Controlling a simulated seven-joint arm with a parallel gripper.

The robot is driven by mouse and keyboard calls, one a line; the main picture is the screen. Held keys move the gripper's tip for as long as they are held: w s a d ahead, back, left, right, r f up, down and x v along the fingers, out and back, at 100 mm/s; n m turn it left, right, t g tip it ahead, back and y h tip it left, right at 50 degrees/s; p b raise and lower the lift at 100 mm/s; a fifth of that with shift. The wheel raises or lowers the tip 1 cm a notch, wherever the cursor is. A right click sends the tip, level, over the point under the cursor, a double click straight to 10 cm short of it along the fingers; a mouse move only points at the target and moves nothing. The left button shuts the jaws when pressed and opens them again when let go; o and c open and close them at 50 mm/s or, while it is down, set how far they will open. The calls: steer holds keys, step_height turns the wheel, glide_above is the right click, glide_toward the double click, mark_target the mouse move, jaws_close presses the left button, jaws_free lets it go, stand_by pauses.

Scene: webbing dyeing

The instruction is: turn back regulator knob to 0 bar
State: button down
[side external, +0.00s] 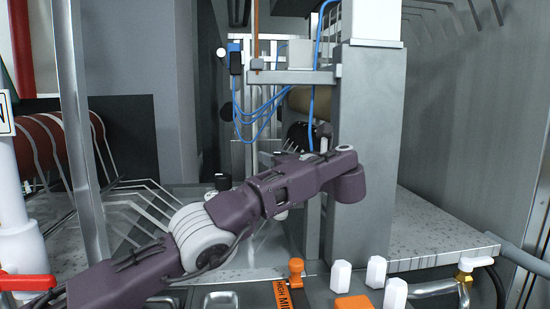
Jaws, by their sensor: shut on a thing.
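My purple arm reaches from the lower left to the middle of the side view and bends at a joint beside the grey column. I cannot make out my gripper or its fingertips; the arm's own links cover the area behind them. I cannot pick out the regulator knob for certain, nor any scale or pressure reading. A small black-topped part (222,181) shows just above the arm's white joint, but I cannot tell what it is.
A grey column (372,140) stands close by the arm's bend. Blue hoses (262,115) hang behind it. White blocks (375,272) and an orange fitting (296,271) stand in front. A red-handled valve (25,283) is at lower left. A metal worktop (440,235) lies bare at right.

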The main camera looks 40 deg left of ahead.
stand_by(0.3)
steer(key=c, duration=1)
jaws_free()
steer(key=shift+o, duration=0.2)
steer(key=shift+t, duration=0.3)
